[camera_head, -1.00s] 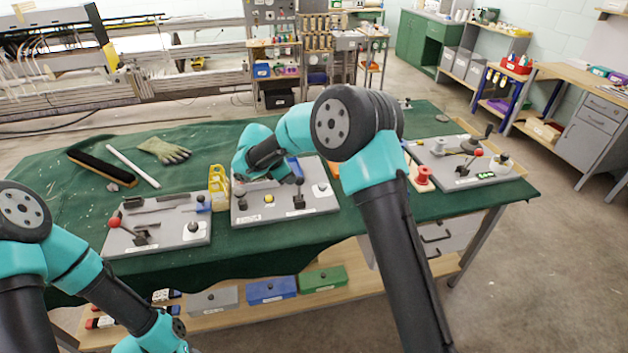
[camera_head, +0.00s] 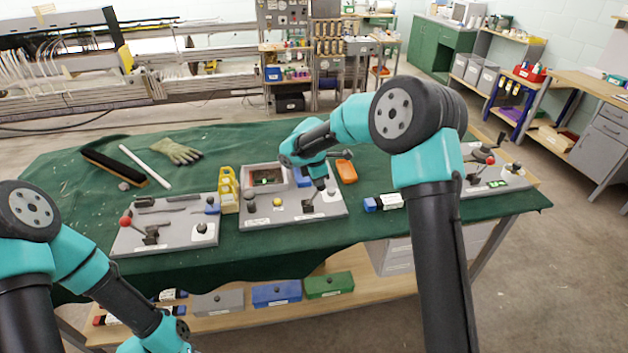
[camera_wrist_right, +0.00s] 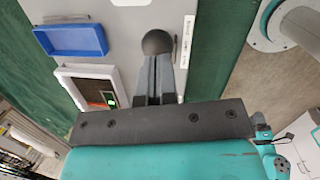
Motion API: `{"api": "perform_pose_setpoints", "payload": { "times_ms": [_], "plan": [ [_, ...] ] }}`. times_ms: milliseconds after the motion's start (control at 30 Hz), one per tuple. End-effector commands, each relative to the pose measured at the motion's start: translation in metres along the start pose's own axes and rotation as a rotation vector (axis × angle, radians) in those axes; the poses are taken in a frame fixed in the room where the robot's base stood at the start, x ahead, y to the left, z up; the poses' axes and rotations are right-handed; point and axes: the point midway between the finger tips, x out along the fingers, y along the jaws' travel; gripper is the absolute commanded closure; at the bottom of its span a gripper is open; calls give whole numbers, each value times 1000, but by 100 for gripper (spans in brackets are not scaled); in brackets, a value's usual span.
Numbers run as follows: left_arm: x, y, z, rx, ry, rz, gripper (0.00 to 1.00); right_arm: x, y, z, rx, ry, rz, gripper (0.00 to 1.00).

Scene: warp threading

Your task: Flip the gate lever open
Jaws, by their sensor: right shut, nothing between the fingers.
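The middle grey panel (camera_head: 262,218) carries a dark window in a raised frame (camera_head: 264,180), a blue tray (camera_head: 302,178), a yellow knob (camera_head: 277,202) and a black lever (camera_head: 309,206). Which control is the gate lever I cannot read from the labels. My right gripper (camera_head: 319,185) is over the panel's right part, at the lever. In the right wrist view my gripper (camera_wrist_right: 155,78) is shut and empty, its tips right at a round black knob (camera_wrist_right: 157,42); whether they touch cannot be told. The blue tray (camera_wrist_right: 72,40) and window (camera_wrist_right: 92,90) lie to the left there. My left gripper is out of view.
A left panel (camera_head: 170,236) with a red-knobbed lever (camera_head: 126,221) and a right panel (camera_head: 500,182) flank the middle one. A yellow holder (camera_head: 228,190) stands between left and middle panels. An orange tray (camera_head: 347,172) and a blue box (camera_head: 370,204) lie to the right on green cloth.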

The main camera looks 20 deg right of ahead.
Motion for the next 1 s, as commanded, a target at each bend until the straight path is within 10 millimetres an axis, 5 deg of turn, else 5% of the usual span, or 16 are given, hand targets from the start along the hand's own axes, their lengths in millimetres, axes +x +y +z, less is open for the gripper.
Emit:
{"api": "perform_pose_setpoints", "payload": {
  "times_ms": [533, 1000],
  "plan": [
    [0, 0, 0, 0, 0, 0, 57, -14, -1, -9, 2, -1, 0, 100],
    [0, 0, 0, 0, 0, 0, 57, -94, -2, -15, 10, -1, 2, 100]
  ]
}}
